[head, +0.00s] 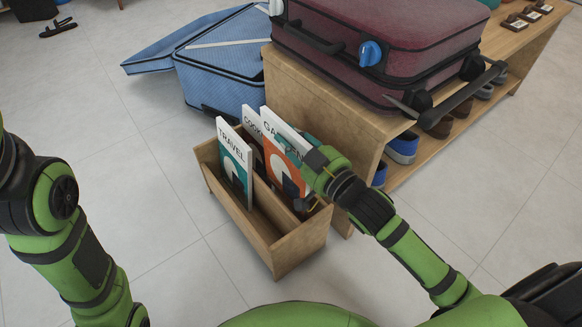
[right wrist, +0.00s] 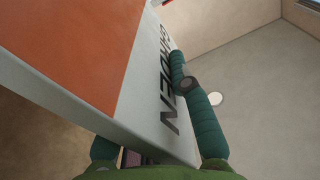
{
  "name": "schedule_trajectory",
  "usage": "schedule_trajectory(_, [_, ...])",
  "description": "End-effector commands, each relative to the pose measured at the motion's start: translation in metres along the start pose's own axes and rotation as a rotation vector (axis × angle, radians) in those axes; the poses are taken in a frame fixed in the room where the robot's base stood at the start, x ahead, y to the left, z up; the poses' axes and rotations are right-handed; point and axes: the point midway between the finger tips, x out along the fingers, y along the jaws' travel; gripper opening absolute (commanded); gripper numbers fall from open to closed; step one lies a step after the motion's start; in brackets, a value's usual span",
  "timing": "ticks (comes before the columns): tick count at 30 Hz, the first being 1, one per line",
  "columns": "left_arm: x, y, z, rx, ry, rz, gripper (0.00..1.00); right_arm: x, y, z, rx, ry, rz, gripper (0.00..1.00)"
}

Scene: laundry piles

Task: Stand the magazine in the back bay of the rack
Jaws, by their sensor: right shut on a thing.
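The wooden rack (head: 288,256) stands on the floor, with low bays split by a divider. The GARDEN magazine (head: 276,160), white with an orange cover panel, is upright and slightly tilted over the rack's back side, beside the bench. My right gripper (head: 294,166) is shut on its right edge; the magazine (right wrist: 90,50) also fills much of the right wrist view, between my fingers (right wrist: 150,125). Its bottom is hidden, so I cannot tell if it touches the rack floor. My left gripper is out of view; only its arm shows.
The TRAVEL magazine (head: 235,165) stands in the front bay. A COOK-titled magazine (head: 252,122) stands behind it, partly hidden. A wooden bench (head: 320,115) bearing a maroon suitcase (head: 390,40) is close behind the rack. A blue case (head: 225,70) lies behind.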

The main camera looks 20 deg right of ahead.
Motion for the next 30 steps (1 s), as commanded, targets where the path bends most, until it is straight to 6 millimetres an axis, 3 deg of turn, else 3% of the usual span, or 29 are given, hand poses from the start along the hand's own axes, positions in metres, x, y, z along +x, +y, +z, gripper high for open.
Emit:
schedule_trajectory(1, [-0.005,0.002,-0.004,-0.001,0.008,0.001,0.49,0.0,0.0,0.01,-0.001,0.005,0.0,0.0])
schedule_trajectory(8, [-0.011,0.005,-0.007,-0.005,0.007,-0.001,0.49,0.0,0.0,0.024,0.0,0.004,0.0,0.0])
schedule_trajectory(14, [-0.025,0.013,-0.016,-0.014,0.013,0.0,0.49,0.0,0.0,0.052,0.0,0.005,0.0,0.0])
schedule_trajectory(30, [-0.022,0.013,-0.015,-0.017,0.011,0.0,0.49,0.0,0.0,0.058,-0.001,0.005,0.0,0.0])
